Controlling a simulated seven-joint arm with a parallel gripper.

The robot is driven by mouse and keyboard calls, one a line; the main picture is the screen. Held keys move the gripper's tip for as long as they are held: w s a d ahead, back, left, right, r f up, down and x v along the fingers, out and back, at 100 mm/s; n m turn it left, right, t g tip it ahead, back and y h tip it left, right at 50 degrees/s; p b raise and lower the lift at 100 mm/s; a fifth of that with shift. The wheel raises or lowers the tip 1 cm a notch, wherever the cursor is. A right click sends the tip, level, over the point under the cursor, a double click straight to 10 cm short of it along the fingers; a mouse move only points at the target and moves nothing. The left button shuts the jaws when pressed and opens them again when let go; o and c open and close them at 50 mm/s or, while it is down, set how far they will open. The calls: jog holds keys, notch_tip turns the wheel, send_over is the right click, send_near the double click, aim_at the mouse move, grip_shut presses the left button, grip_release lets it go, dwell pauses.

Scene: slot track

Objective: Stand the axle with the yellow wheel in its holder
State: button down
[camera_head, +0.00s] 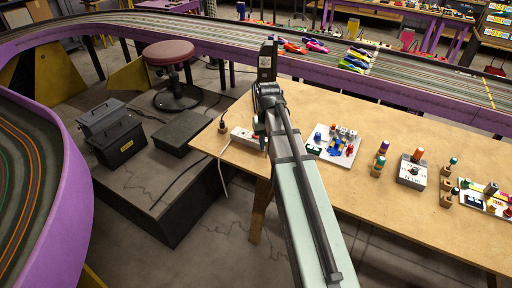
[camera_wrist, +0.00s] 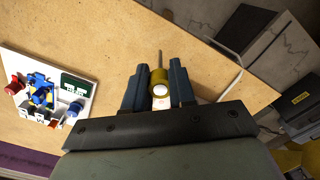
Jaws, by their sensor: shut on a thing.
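In the wrist view, my gripper (camera_wrist: 160,72) is shut on the yellow wheel (camera_wrist: 159,76), which sits between its two dark blue fingers. A thin grey axle (camera_wrist: 159,58) sticks out beyond the wheel, and a round white end faces the camera. In the head view my arm hides the wheel and the fingers. I cannot tell which holder belongs to the yellow wheel.
A white tray (camera_head: 317,151) with red, blue and green parts lies right of my arm; it also shows in the wrist view (camera_wrist: 86,88). A grey box (camera_head: 412,173) stands farther right. A white power strip (camera_head: 244,135) lies near the left table edge. The front middle is bare.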

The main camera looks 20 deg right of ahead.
jog(key=s+d+r+m, duration=0.1)
jog(key=s+d+m, duration=0.2)
jog(key=d, duration=1.6)
jog(key=s+d+m, duration=0.3)
jog(key=d, duration=1.5)
jog(key=s+d+f+m, duration=0.1)
jog(key=s+d+m, duration=0.1)
jog(key=s+d, duration=0.9)
jog(key=s+d+f+m, duration=0.2)
jog(key=s+d, duration=1)
jog(key=d, duration=0.5)
jog(key=shift+m, duration=0.4)
jog(key=shift+s+a+f, duration=0.1)
jog(key=shift+f, duration=2)
jog(key=c, duration=0.8)
grip_release()
jog(key=shift+c, duration=0.2)
